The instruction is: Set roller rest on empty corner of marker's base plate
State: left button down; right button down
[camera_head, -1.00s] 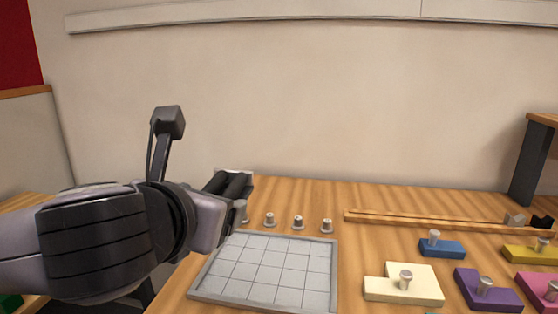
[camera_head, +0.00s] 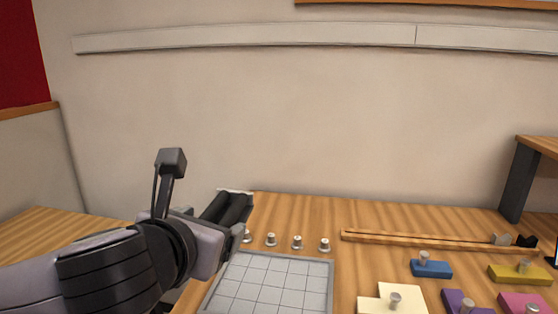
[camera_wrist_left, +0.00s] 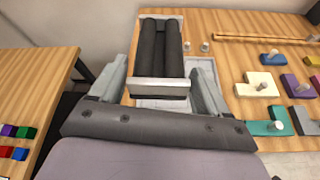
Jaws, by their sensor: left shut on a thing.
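The roller rest (camera_head: 228,208) has two dark parallel rollers between pale end plates. It shows more fully in the left wrist view (camera_wrist_left: 160,50), where its near end plate lies between the fingers. My left gripper (camera_wrist_left: 162,88) is shut on it; in the head view the gripper (camera_head: 215,232) is at the back left corner of a grey gridded plate. The rest appears held above the table, but its exact height is unclear. No laser marker or clearly recognisable marker base plate shows. My right gripper is not in view.
The grey gridded plate (camera_head: 272,282) lies on the wooden table. Several small metal pegs (camera_head: 297,242) stand behind it. Knobbed blocks, including a cream one (camera_head: 385,303) and a blue one (camera_head: 431,268), lie to the right. A wooden rail (camera_head: 420,240) runs behind them.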

pick_arm(q)
jog(key=s+a+f+y, duration=0.1)
jog(key=s+a+f, duration=0.1)
jog(key=a+f, duration=0.3)
jog(key=s+a+f+n, duration=0.1)
jog(key=a+f, duration=0.5)
jog(key=f, duration=0.8)
jog(key=shift+s+a+n+y, duration=0.3)
jog(key=shift+s+y, duration=0.1)
jog(key=shift+s, duration=0.45)
jog(key=shift+s+f, duration=0.1)
jog(key=shift+f, duration=0.05)
